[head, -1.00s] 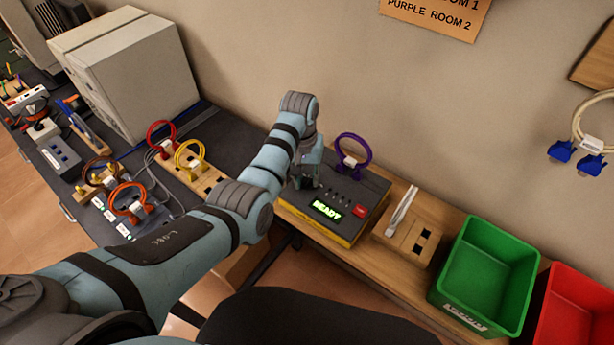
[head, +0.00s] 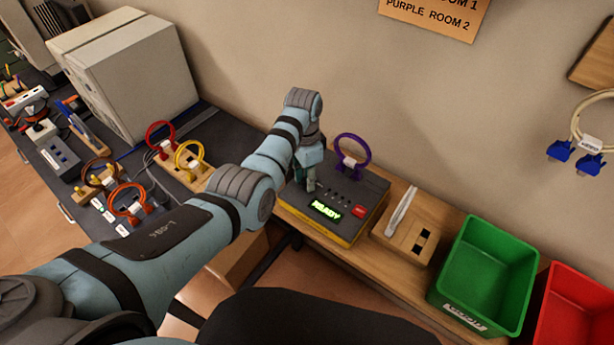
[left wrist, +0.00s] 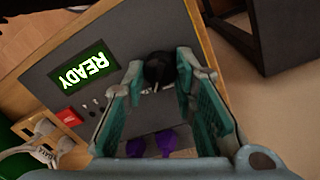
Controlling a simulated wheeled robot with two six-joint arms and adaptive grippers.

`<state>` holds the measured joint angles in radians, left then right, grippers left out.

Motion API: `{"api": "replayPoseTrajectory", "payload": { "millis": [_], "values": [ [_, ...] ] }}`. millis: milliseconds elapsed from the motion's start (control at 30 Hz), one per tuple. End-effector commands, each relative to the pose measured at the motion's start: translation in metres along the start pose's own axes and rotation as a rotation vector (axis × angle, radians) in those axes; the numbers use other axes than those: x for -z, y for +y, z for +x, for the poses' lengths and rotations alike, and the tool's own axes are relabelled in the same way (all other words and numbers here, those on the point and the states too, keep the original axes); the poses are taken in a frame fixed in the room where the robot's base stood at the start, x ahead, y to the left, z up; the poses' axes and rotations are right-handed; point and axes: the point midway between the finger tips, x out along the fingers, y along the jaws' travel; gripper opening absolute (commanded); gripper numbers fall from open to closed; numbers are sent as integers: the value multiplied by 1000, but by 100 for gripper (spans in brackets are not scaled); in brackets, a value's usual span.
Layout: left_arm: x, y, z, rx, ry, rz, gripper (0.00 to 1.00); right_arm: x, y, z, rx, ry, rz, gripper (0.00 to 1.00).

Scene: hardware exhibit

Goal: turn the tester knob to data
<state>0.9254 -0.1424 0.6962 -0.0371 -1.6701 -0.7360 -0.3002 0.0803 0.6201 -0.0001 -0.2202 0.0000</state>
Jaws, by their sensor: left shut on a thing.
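The tester (head: 345,222) is a dark grey box with a yellow base on the wooden bench. Its lit green display (head: 325,210) reads READY, and a red button (head: 360,211) sits at its right. My left gripper (head: 307,182) reaches down over the tester's left part. In the left wrist view the black round knob (left wrist: 159,69) is between the fingertips of my left gripper (left wrist: 160,75), which is shut on it. The display (left wrist: 84,68) shows upside down there. The knob's markings are hidden or too small to read. My right gripper is not in view.
A purple cable loop (head: 352,152) stands at the tester's back edge. A wooden socket block (head: 405,236), a green bin (head: 487,272) and a red bin (head: 578,310) are to the right. Coloured cable loops and a beige case (head: 130,75) are on the left.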

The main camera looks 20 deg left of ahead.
Motion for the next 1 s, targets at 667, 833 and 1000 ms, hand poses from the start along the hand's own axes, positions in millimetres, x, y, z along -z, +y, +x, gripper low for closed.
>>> {"api": "replayPoseTrajectory", "payload": {
  "millis": [667, 833, 1000],
  "values": [
    [0, 1, 1, -2, -14, 195, 0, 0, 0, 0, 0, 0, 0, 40],
    [0, 1, 1, -2, -14, 195, 0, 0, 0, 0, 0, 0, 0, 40],
    [0, 1, 1, -2, -14, 194, 41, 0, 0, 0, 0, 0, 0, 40]
  ]
}}
